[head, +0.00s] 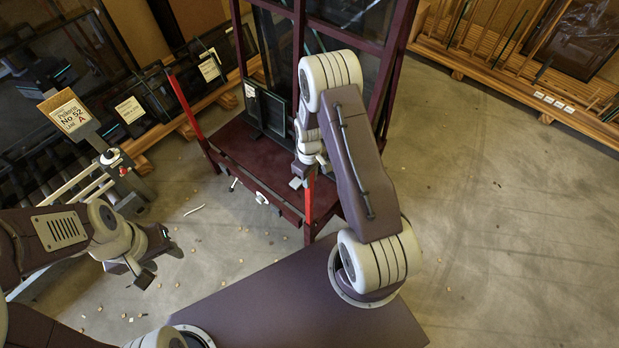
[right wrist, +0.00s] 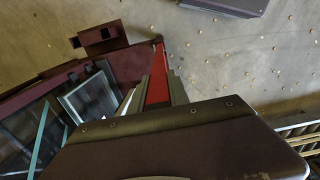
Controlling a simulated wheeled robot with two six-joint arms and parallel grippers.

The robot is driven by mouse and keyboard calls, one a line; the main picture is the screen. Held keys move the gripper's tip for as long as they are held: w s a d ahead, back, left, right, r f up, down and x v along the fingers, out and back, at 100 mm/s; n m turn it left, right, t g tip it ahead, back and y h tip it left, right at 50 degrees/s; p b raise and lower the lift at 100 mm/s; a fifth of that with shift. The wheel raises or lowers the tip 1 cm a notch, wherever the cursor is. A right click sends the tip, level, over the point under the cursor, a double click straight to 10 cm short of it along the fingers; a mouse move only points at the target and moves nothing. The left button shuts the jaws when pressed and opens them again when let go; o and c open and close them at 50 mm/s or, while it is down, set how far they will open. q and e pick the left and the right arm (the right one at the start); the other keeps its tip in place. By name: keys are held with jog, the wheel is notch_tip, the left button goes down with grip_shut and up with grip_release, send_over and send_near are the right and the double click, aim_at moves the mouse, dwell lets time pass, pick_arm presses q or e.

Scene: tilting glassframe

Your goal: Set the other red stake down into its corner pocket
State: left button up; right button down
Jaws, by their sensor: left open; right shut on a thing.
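One red stake (head: 186,108) stands at the left front corner of the dark red glass cart (head: 245,158). My right gripper (head: 304,174) is shut on the other red stake (head: 308,203), at the cart's right front corner. In the right wrist view this stake (right wrist: 158,80) runs out from between the fingers. A dark red bracket with dark openings (right wrist: 102,37) shows to its left, apart from it in the picture. I cannot tell whether the stake's lower end is inside a pocket. My left gripper (head: 143,268) is open and empty, over the floor left of the cart.
Dark glass panes (head: 275,105) lean on the cart's upright frame. A sign on a post (head: 68,112) and pane racks stand at left. A wooden rack (head: 520,75) stands at the back right. Small bits litter the floor; the right floor (head: 510,220) is mostly free.

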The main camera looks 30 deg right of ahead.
jog(key=c, duration=1.2)
grip_release()
jog(key=shift+o, duration=0.2)
notch_tip(320, 180, up, 6)
jog(key=p, duration=0.5)
